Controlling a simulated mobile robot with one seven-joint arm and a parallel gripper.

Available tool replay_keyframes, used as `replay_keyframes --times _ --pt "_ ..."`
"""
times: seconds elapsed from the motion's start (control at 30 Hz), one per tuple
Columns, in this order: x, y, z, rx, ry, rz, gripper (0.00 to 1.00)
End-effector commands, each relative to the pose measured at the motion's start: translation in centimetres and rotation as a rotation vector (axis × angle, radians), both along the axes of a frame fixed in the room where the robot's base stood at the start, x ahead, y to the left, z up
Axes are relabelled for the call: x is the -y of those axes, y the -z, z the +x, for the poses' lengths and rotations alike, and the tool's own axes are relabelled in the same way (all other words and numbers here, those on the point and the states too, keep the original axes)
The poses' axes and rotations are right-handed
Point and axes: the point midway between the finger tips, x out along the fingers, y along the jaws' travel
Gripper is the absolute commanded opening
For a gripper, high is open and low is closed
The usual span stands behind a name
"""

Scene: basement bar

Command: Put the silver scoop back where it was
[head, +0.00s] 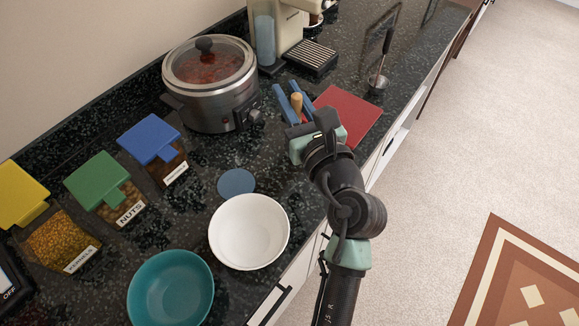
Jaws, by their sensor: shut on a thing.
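My gripper (295,104) is over the counter, beside the slow cooker and the left edge of the red mat. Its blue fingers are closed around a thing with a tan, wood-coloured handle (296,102). The rest of that thing is hidden behind my gripper and wrist, so I cannot tell whether it is the silver scoop. A silver ladle-like utensil (378,81) with a long dark handle is farther back on the counter, apart from my gripper.
The slow cooker (211,84) stands at the back, near a coffee machine (279,32). A red mat (346,116), blue disc (236,183), white bowl (249,231) and teal bowl (171,288) lie along the counter. Lidded bins, including nuts (129,213), line the left.

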Motion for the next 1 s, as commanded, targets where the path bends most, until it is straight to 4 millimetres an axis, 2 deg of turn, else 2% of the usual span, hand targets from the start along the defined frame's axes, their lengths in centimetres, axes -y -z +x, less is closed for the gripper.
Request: replay_keyframes --times 0.07,0.3,0.47,0.7,1.0 --pt "-0.1 0.4 0.2 -0.002 0.003 0.001 0.0" --pt "-0.1 4.7 0.2 -0.005 0.005 0.003 0.0" --pt "-0.1 6.1 0.2 -0.004 0.004 0.004 0.0" --pt "-0.1 9.4 0.2 -0.003 0.005 0.003 0.0" --pt "-0.1 9.5 0.2 -0.001 0.005 0.002 0.0"
